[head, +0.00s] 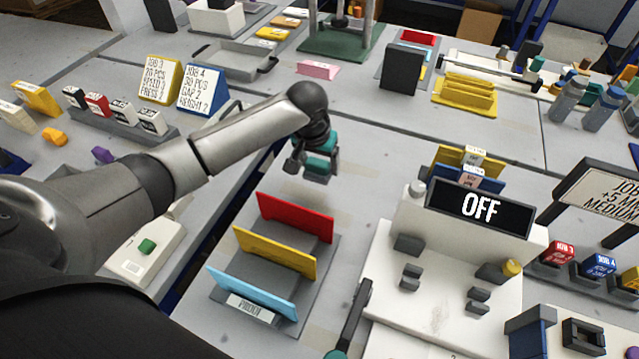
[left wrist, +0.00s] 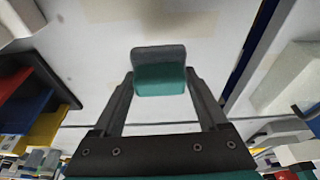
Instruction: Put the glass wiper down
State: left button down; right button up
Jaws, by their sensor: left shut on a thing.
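The glass wiper, a small block with a grey part and a teal part, sits between the fingers of my left gripper in the left wrist view (left wrist: 160,78). My left gripper (head: 316,168) is shut on it. In the head view the gripper hangs over the grey table, behind the rack with red, yellow and blue dividers, and mostly hides the wiper. I cannot tell whether the wiper touches the table.
The divider rack (head: 326,262) stands just in front of my left gripper. A white machine with an OFF display (head: 482,206) is to the right. Bare table lies right of and behind the gripper.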

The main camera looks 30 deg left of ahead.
aim_at(316, 165)
pick_arm(q)
notch_tip(316, 165, down, 6)
jog(key=shift+r+b, duration=0.1)
jog(key=shift+b, duration=0.7)
jog(key=shift+f, duration=0.25)
grip_release()
jog(key=shift+r, duration=0.15)
jog(key=p+v, duration=0.3)
jog(key=v, duration=0.8)
jog(key=shift+p, duration=0.4)
jog(key=shift+s+r, duration=0.15)
jog(key=shift+r, duration=0.4)
